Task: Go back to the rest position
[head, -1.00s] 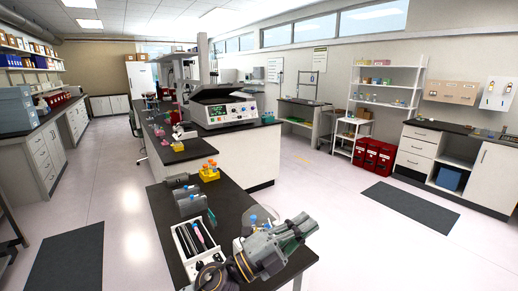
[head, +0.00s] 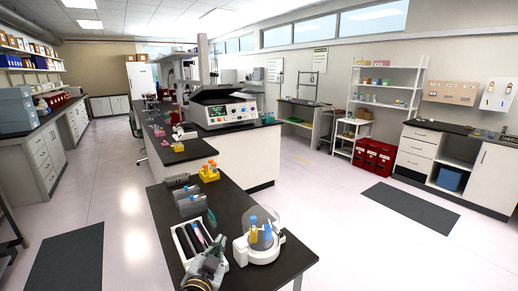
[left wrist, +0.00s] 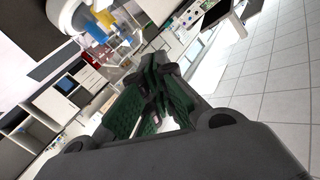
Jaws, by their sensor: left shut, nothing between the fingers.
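My left gripper (head: 213,252) is low in the head view, at the near edge of the dark bench, in front of a white tray and left of a round white device. In the left wrist view its green-padded fingers (left wrist: 157,92) are closed together with nothing between them. My right gripper is in neither view.
The round white device (head: 258,257) on the dark bench (head: 233,203) holds blue-capped and yellow tubes under a clear cover. The white tray (head: 180,246) with pen-like items is partly hidden by my gripper. A yellow tube rack (head: 209,174) stands further back. Open floor (head: 335,225) lies to the right.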

